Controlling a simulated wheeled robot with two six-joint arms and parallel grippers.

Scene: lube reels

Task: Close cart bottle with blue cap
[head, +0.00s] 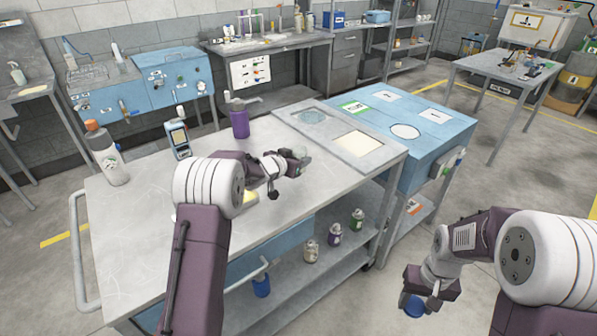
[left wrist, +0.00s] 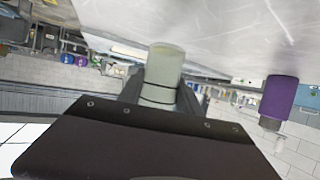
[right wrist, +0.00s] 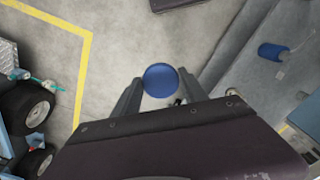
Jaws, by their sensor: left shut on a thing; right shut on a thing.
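My left gripper (head: 288,165) is over the cart top and shut on a pale, translucent bottle (head: 303,153). In the left wrist view the bottle (left wrist: 165,70) stands out between the two fingers, with a dark ring near them. I cannot tell whether it touches the cart top. My right gripper (head: 424,297) is shut on a round blue cap (head: 413,306), held over the floor to the right of the cart. The cap (right wrist: 160,80) shows as a blue disc between the fingertips in the right wrist view. Cap and bottle are well apart.
Several small bottles stand on the lower shelf (head: 290,262). A blue cabinet (head: 425,150) adjoins the cart's far right.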

